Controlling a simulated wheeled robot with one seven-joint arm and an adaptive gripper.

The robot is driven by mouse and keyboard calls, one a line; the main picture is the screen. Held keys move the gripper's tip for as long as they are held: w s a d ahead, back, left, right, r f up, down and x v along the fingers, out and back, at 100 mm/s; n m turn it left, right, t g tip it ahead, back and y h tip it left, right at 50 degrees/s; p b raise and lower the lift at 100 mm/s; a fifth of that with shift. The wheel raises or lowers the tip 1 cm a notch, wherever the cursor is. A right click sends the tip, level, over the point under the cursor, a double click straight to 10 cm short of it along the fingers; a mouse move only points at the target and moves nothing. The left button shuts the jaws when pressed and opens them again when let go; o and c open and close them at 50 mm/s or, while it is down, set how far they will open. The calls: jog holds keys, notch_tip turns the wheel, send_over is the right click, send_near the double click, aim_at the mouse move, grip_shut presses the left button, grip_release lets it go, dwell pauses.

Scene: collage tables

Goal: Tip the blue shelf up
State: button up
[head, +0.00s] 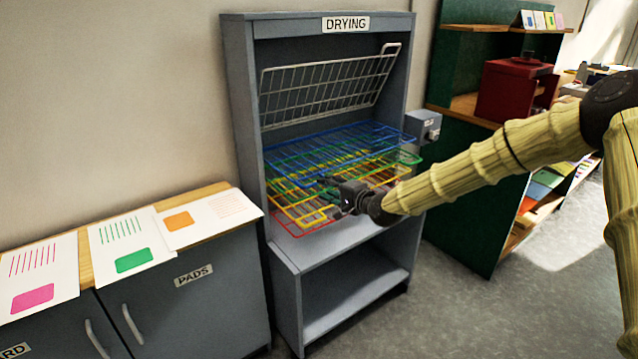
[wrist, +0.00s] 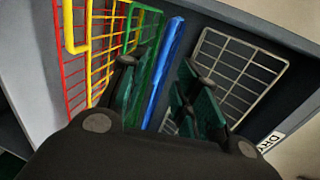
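The blue shelf (head: 335,150) is a wire rack lying roughly level in the drying cabinet, above the green, yellow and red racks. My gripper (head: 328,183) is in front of the racks. In the wrist view, my gripper (wrist: 160,92) is open, with one dark green finger pad on each side. The blue shelf (wrist: 168,70) shows edge-on in the gap between the fingers. The left finger overlaps the green rack (wrist: 145,85). I cannot tell how far the fingertips are from the blue edge.
A grey wire rack (head: 330,88) is tipped up above the blue shelf. The yellow rack (wrist: 72,25) and red rack (wrist: 65,80) are below. A small grey box (head: 424,125) is on the cabinet's right side. A counter with printed sheets (head: 128,243) stands left. Grey floor is open at right.

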jog(key=shift+p+x, duration=0.3)
jog(key=shift+x, duration=3.15)
jog(key=shift+c, duration=0.5)
jog(key=shift+d, duration=0.1)
grip_shut()
